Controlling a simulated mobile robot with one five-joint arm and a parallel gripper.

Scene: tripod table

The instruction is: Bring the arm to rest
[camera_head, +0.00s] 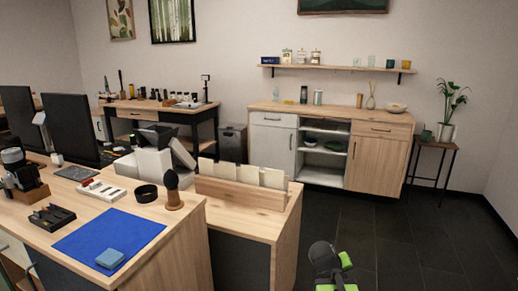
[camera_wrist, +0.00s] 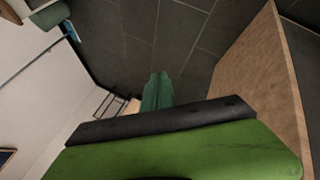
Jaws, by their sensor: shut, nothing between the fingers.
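My gripper (camera_wrist: 158,92) shows in the wrist view as green fingers held together, with nothing between them. Dark floor tiles lie beyond the fingertips. In the head view, a black and green part of my arm (camera_head: 328,264) rises at the bottom edge, right of the middle. It stands over the dark floor, to the right of the desk. The fingertips cannot be made out in that view.
A wooden desk (camera_head: 190,246) fills the lower left, with a blue mat (camera_head: 110,238) and a light-blue block (camera_head: 110,258). A sideboard (camera_head: 377,162) stands at the back wall. A plant table (camera_head: 437,143) is at right. The dark floor (camera_head: 400,235) at right is clear.

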